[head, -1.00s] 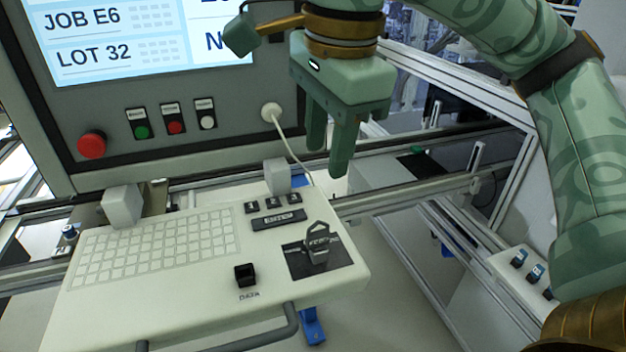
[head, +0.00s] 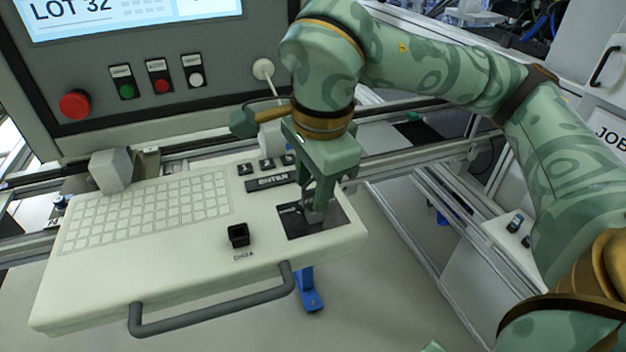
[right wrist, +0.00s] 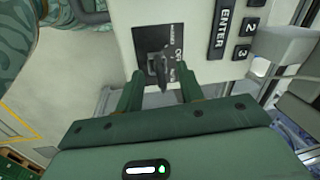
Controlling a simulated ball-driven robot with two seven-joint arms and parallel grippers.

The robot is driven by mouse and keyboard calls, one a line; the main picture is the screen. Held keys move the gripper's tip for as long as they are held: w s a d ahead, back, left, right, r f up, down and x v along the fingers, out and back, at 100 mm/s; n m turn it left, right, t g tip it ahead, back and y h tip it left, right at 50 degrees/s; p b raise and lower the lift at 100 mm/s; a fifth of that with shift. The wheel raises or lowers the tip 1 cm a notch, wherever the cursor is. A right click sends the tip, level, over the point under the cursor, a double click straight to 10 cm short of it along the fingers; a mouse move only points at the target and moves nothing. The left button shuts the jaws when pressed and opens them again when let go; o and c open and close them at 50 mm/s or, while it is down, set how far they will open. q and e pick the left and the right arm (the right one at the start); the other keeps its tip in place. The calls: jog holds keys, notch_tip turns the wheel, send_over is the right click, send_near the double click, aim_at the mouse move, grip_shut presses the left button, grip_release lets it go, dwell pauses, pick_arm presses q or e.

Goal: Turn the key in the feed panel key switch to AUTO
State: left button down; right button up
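The key switch's black plate (head: 297,224) is at the right end of the white keyboard panel. Its grey key (right wrist: 157,66) stands up from the plate in the right wrist view, where OFF can be read among the small labels. Which label the key points to I cannot tell. My right gripper (head: 317,206) points down over the switch. In the right wrist view its fingers (right wrist: 160,88) are apart, one on each side of the key, with visible gaps. In the head view the fingers hide most of the key. My left gripper is not in view.
An ENTER key (head: 272,181) and several small buttons lie behind the plate. A black square DATA socket (head: 238,235) is to its left. A grey handle bar (head: 215,308) runs along the panel's front. A red stop button (head: 75,104) is on the upright console.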

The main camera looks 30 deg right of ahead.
grip_shut()
jog(key=m, duration=0.5)
jog(key=shift+w+a+m+h+b, duration=0.15)
jog(key=shift+m+h+b, duration=0.15)
jog(key=shift+b, duration=0.1)
jog(key=m, duration=0.4)
jog(key=shift+w+g+h, duration=0.1)
jog(key=shift+g+h, duration=0.2)
jog(key=shift+o, duration=2)
grip_release()
